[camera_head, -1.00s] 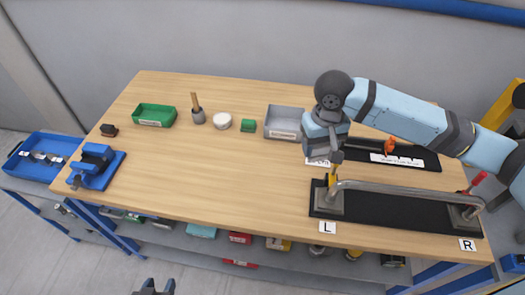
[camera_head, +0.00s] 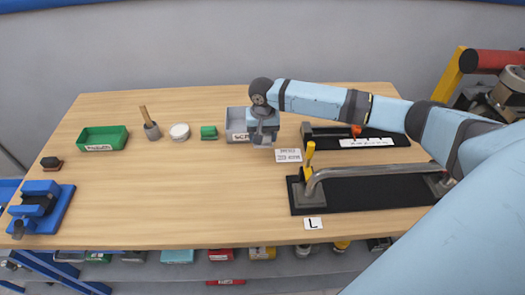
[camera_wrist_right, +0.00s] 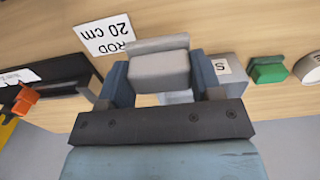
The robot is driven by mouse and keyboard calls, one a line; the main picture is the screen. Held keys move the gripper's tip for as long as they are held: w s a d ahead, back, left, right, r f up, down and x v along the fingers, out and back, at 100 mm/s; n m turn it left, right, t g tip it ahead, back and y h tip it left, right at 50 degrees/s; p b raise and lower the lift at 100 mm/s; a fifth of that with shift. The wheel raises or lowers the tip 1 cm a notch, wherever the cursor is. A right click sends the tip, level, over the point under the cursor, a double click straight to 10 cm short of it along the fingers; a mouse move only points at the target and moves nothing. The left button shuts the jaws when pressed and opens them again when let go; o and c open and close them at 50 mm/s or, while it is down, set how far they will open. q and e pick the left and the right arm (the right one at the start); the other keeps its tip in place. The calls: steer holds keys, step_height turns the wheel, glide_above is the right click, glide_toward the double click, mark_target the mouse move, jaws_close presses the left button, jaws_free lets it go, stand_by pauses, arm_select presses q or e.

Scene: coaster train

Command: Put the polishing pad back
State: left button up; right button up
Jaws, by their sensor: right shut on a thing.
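My right gripper (camera_head: 263,134) is over the worktable, in front of the grey bin, with its arm coming in from the right. In the right wrist view the gripper (camera_wrist_right: 162,88) is shut on a light grey block with a paler upper face, which I take to be the polishing pad (camera_wrist_right: 160,70). The pad sits between the two blue-grey fingers. In the head view it shows only as a small pale piece under the gripper. The label printed "ROD 20 cm" (camera_wrist_right: 104,35) lies on the table beside the pad in the wrist view. My left gripper is not in view.
The grey bin (camera_head: 236,125) is just behind the gripper. A green block (camera_head: 209,132), a white round piece (camera_head: 180,131), a brush pot (camera_head: 151,130) and a green bin (camera_head: 102,138) stand leftward. A bent tube (camera_head: 375,170) on a black fixture lies right. The table's middle front is clear.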

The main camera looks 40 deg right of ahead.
mark_target(263, 143)
step_height(263, 143, down, 3)
steer(key=shift+f, duration=0.15)
step_height(263, 143, down, 4)
steer(key=shift+f, duration=0.2)
steer(key=o, duration=1)
steer(key=shift+f, duration=0.1)
